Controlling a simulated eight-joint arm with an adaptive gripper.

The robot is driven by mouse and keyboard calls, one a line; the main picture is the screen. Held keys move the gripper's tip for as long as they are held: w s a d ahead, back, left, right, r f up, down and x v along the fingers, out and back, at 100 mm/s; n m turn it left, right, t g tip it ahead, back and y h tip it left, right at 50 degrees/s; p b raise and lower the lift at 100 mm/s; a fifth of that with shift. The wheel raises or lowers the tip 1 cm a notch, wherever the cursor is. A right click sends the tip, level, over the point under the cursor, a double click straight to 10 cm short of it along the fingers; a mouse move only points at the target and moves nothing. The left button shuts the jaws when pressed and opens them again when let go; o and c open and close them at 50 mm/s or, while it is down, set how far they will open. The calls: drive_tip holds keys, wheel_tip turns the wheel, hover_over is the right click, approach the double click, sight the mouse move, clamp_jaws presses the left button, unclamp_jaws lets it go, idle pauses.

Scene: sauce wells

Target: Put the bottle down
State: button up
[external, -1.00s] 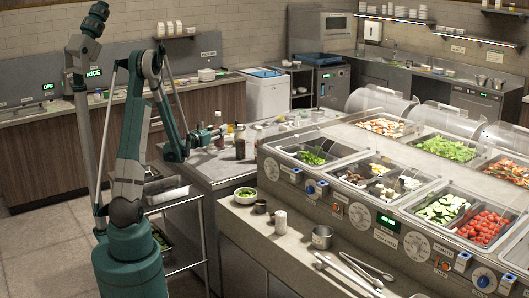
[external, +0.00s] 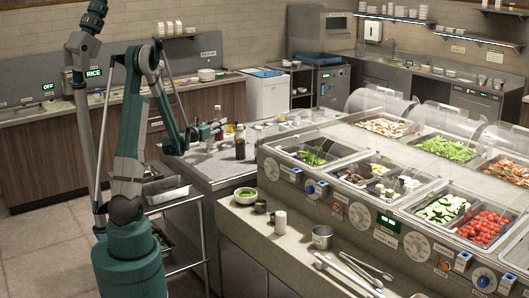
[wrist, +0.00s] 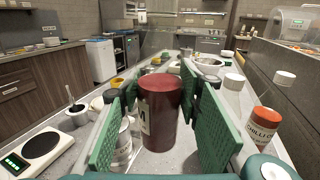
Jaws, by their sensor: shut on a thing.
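A dark red bottle (wrist: 160,112) with a pale label on its left side stands roughly upright in the middle of the wrist view. My gripper (wrist: 159,88) has its green ribbed fingers on both sides of the bottle and is shut on it. In the external view my gripper (external: 219,128) is over the left part of the metal counter (external: 205,172), close to other bottles. The held bottle is too small there to make out clearly, and I cannot tell whether its base touches the counter.
A dark bottle (external: 240,142) stands just right of my gripper. An orange-labelled chilli bottle (wrist: 264,122) is at the right in the wrist view. Cans (wrist: 123,145) and a round-plated scale (wrist: 40,145) are at the left. The food-well station (external: 300,180) borders the counter on the right.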

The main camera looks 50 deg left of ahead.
idle(0.3)
drive_tip(key=s+d+r+n+g+y, duration=0.1)
drive_tip(key=s+r+n+g+y, duration=0.2)
drive_tip(key=s+r, duration=1)
drive_tip(key=s+n+y, duration=0.1)
drive_tip(key=s+y, duration=0.1)
drive_tip(key=s, duration=0.1)
drive_tip(key=shift+r, duration=0.2)
drive_tip(key=shift+r, duration=0.1)
idle(0.6)
